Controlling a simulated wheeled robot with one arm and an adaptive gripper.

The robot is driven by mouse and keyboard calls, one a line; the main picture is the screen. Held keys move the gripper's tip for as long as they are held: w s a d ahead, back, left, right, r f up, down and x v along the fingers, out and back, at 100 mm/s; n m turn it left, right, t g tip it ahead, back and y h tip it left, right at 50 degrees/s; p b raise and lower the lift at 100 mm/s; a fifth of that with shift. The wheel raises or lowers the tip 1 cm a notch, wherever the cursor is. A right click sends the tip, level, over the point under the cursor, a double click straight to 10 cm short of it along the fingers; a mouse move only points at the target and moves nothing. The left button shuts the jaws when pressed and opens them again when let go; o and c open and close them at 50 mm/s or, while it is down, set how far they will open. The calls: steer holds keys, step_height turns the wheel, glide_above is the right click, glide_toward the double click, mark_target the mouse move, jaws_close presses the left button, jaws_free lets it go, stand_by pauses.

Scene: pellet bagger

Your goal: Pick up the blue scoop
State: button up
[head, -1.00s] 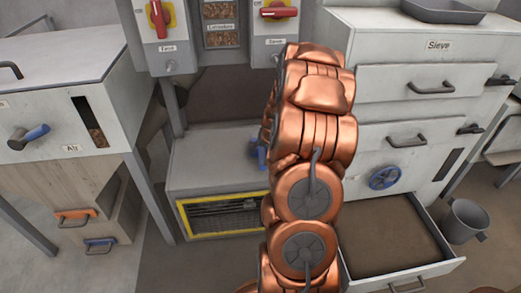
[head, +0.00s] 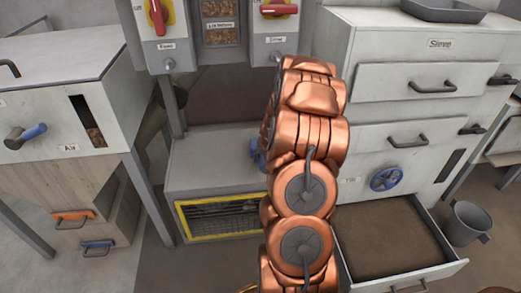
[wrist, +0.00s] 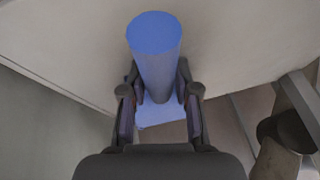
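The blue scoop (wrist: 154,60) shows in the wrist view as a thick round handle standing up towards the camera, with a flatter blue part (wrist: 158,114) at its lower end. My gripper (wrist: 158,78) has one dark finger on each side of the handle, close to it. I cannot tell whether the fingers touch the handle or stand just clear of it. In the head view, a small blue patch (head: 259,159), probably the scoop, shows at the left edge of my copper arm. My arm hides the rest of it and the gripper.
A grey ledge (head: 200,155) with a yellow-framed grille (head: 222,216) stands behind my arm. Control boxes with red switches hang above. At right, the sieve cabinet (head: 425,75) has an open bottom drawer (head: 385,238), with a grey bucket (head: 467,222) beside it.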

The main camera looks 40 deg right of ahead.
jaws_close()
steer(key=shift+r, duration=0.1)
